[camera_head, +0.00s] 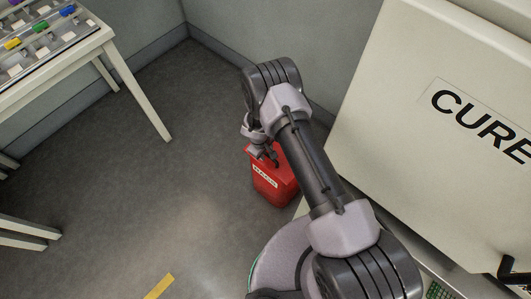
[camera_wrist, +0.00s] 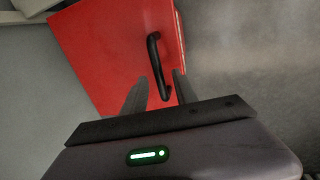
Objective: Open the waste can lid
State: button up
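The red waste can (camera_head: 272,184) stands on the floor by the big cream cabinet in the head view, with a white label on its front. My arm hides part of its top. In the wrist view its red lid (camera_wrist: 115,45) fills the upper middle, with a black bar handle (camera_wrist: 154,62) on it. The lid looks shut. My gripper (camera_wrist: 163,82) is open, with one finger on each side of the handle's lower part. In the head view my gripper (camera_head: 268,155) is just over the can's top. I cannot tell whether the fingers touch the handle.
A cream cabinet (camera_head: 400,130) marked CURE stands close on the right. A table (camera_head: 95,45) with coloured parts stands at the upper left. A wall (camera_head: 225,35) is behind the can. The grey floor (camera_head: 140,190) to the left is clear, with a yellow strip (camera_head: 159,287).

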grip_shut()
dwell(1.4)
